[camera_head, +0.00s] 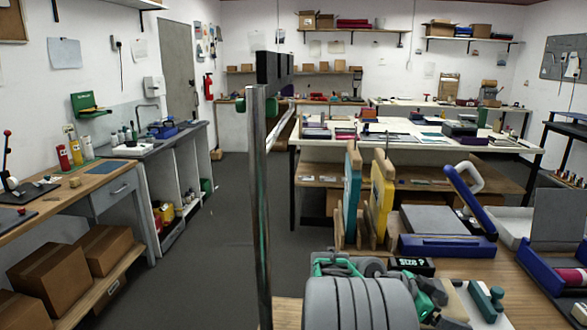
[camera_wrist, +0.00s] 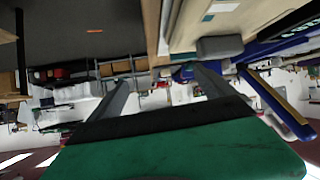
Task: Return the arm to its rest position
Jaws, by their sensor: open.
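My arm (camera_head: 362,300) is folded low at the bottom middle of the head view, with grey rounded links and green joints. It stands over the near edge of a wooden bench (camera_head: 525,262). My gripper (camera_wrist: 165,82) shows in the wrist view as two dark grey fingers spread apart, with a green body below them. Nothing is between the fingers. In the head view I cannot clearly make out the fingertips.
A metal post (camera_head: 260,200) rises left of my arm. A teal board (camera_head: 352,192) and a yellow board (camera_head: 381,197) stand upright behind it. A blue-and-grey press (camera_head: 447,232) and a teal-handled tool (camera_head: 487,298) lie to the right. The floor (camera_head: 190,268) at left is clear.

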